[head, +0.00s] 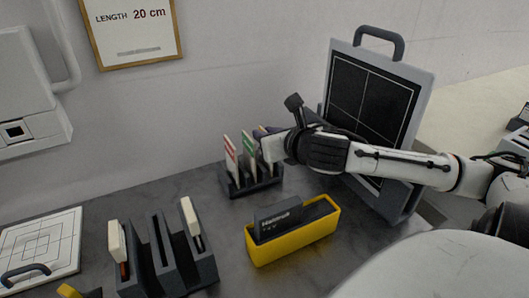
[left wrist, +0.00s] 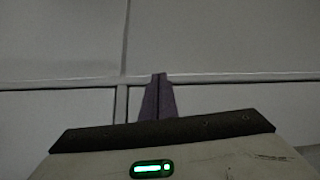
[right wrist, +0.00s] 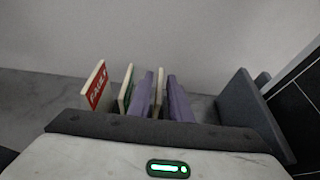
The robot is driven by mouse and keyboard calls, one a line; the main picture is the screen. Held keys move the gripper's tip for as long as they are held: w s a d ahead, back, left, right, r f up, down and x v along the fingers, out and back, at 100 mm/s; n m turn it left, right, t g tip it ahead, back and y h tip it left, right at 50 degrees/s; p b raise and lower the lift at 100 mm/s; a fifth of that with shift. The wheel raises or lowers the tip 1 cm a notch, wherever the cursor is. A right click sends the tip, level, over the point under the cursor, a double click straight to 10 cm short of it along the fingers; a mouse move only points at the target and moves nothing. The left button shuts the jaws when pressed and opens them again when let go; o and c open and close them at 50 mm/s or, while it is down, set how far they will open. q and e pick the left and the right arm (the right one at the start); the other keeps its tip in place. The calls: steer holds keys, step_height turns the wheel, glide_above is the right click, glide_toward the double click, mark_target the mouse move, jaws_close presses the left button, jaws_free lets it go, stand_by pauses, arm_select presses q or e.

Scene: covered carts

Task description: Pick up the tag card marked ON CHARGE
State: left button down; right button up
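A dark card rack (head: 254,188) stands on the worktop and holds upright tag cards. A red-marked card (head: 230,155) and a green-marked card (head: 247,153) show in it. The right wrist view shows the red card, reading FAULT (right wrist: 95,86), and the green-edged card (right wrist: 125,92) left of my fingers. My right gripper (right wrist: 160,90) is open at the rack, its purple fingers either side of a pale card (right wrist: 158,88), with a small gap on the right. That card's face is hidden, so I cannot read its marking. My left gripper (left wrist: 158,92) is shut and empty, away from the cards.
A yellow bin (head: 292,243) with a dark block (head: 278,218) stands in front of the rack. A framed dark panel (head: 370,100) with a handle stands right, behind my right arm. Another dark rack (head: 163,250) with pale-topped items and a white grid board (head: 42,243) are left.

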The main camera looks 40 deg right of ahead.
jaws_close()
